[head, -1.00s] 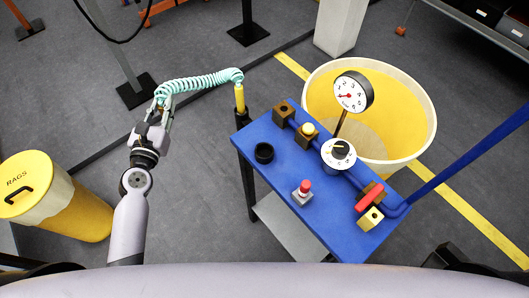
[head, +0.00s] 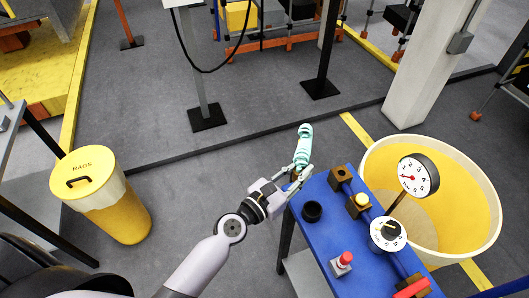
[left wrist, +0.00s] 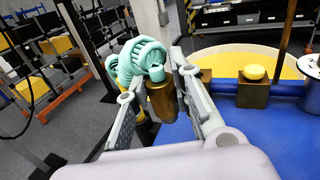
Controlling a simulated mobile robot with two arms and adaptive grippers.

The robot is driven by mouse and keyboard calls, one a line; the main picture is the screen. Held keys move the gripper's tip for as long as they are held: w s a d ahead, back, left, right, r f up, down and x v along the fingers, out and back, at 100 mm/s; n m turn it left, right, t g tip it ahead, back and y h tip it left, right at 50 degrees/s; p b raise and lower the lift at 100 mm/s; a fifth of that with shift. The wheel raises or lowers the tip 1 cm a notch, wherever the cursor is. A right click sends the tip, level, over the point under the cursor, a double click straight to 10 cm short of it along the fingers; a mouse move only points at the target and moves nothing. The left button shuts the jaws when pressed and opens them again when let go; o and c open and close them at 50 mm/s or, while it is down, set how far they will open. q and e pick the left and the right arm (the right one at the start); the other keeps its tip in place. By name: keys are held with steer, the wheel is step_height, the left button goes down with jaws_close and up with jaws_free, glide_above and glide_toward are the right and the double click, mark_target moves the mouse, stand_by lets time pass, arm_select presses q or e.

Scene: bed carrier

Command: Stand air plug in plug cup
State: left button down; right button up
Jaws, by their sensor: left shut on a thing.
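The air plug (left wrist: 162,100) is a brass-brown cylinder with a teal top, on a coiled teal hose (head: 303,146). My left gripper (head: 297,176) is shut on the plug at the far left corner of the blue table; its fingers flank the plug in the left wrist view. In the head view the plug is mostly hidden by the fingers and hose. The plug cup (head: 312,211) looks like a black round cup, standing on the table near its left edge, just below and right of the gripper. The cup is not visible in the left wrist view. My right gripper is not in view.
The blue table (head: 325,235) carries brown blocks, a yellow knob (head: 362,199), a white dial (head: 388,233), a red button (head: 345,258) and a raised gauge (head: 418,175). A large yellow-lined bin (head: 480,195) stands behind it. A rags bin (head: 118,215) stands left on open floor.

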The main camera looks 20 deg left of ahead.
arm_select(q)
steer(key=s+d+m+g+h, duration=0.1)
steer(key=s+d+h, duration=0.1)
steer(key=d, duration=0.4)
steer(key=shift+s+r, duration=0.25)
steer(key=shift+s, duration=0.15)
step_height(320, 180, down, 6)
steer(key=b, duration=0.5)
steer(key=shift+r, duration=0.1)
stand_by(0.4)
steer(key=shift+f+b, duration=1.9)
steer(key=shift+f, duration=0.1)
stand_by(1.3)
steer(key=c, duration=1.4)
jaws_free()
steer(key=shift+a, duration=0.1)
steer(key=shift+o, duration=0.3)
steer(key=shift+s+f, duration=0.1)
